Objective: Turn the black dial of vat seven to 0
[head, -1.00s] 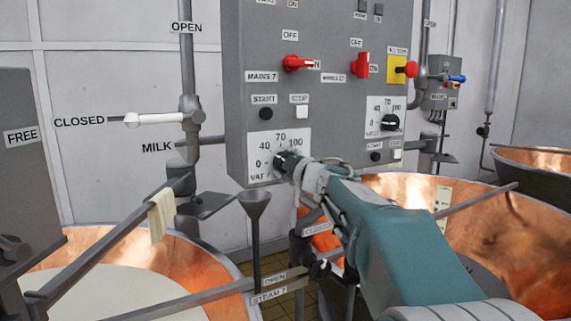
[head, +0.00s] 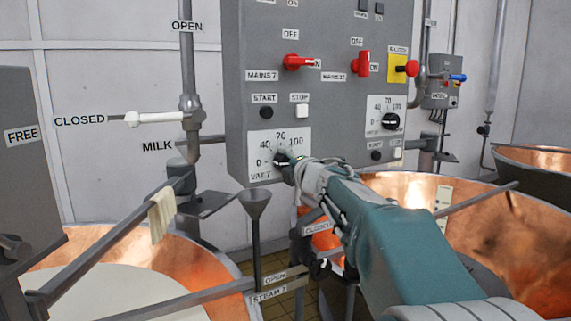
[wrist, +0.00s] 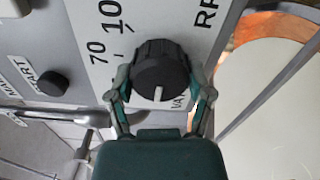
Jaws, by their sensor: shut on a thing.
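The black dial of vat seven (head: 282,158) sits on a white scale plate (head: 295,139) marked 0, 40, 70 and 100, low on the grey panel. My gripper (wrist: 160,92) is shut on the dial, one green finger on each side of it. The gripper also shows in the head view (head: 290,168), reaching in from the lower right. In the wrist view the dial's white pointer line points down toward my palm, away from the 100. The 0 is hidden there; in the head view it is left of the dial.
A second black dial (head: 390,121) is to the right on the grey panel (head: 330,105). Red switches (head: 297,62), a start button (head: 265,112) and a stop button (head: 301,111) are above.

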